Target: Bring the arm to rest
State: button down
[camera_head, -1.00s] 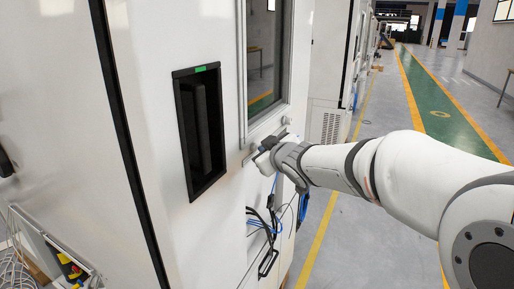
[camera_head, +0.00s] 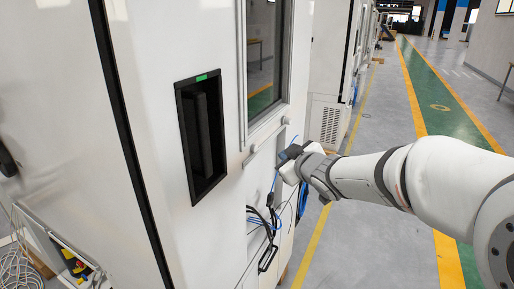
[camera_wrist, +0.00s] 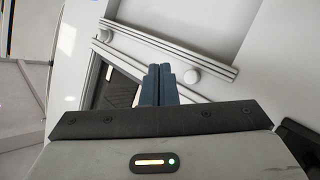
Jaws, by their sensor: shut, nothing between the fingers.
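My gripper (camera_head: 283,157) is at the end of my arm, which reaches in from the right in the head view. It is in front of the white test chamber (camera_head: 150,60), near the lower right corner of its window. In the wrist view the two dark blue fingers (camera_wrist: 158,84) are together with nothing between them. A white rail with round knobs (camera_wrist: 165,52) lies beyond the fingertips. The gripper looks apart from the chamber, though the exact gap is hard to judge.
A black recessed handle (camera_head: 203,135) with a green label is on the chamber door. Blue and black cables (camera_head: 268,225) hang below my gripper. A box with tools and wires (camera_head: 70,262) is at the lower left. The aisle floor (camera_head: 380,240) to the right is open.

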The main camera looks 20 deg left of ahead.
dwell(0.3)
jog(key=s+d+f+m+h, duration=0.1)
jog(key=s+d+m+h, duration=0.2)
jog(key=d, duration=0.5)
jog(key=s+d+f+m+g+h, duration=0.1)
jog(key=s+d+f+m+h, duration=0.15)
jog(key=d, duration=0.65)
jog(key=s+d+m+h, duration=0.2)
jog(key=d+m+h, duration=0.1)
jog(key=d, duration=0.5)
jog(key=s+d+f+m+g, duration=0.2)
jog(key=s+d+f+g, duration=0.1)
jog(key=s, duration=0.6)
jog(key=s+d+f+m+g+h, duration=0.1)
jog(key=s+d+f+m+g, duration=0.2)
jog(key=s, duration=0.7)
jog(key=shift+s+d+f+g, duration=0.3)
jog(key=shift+d+g, duration=0.1)
jog(key=shift+d, duration=0.65)
jog(key=shift+m, duration=0.25)
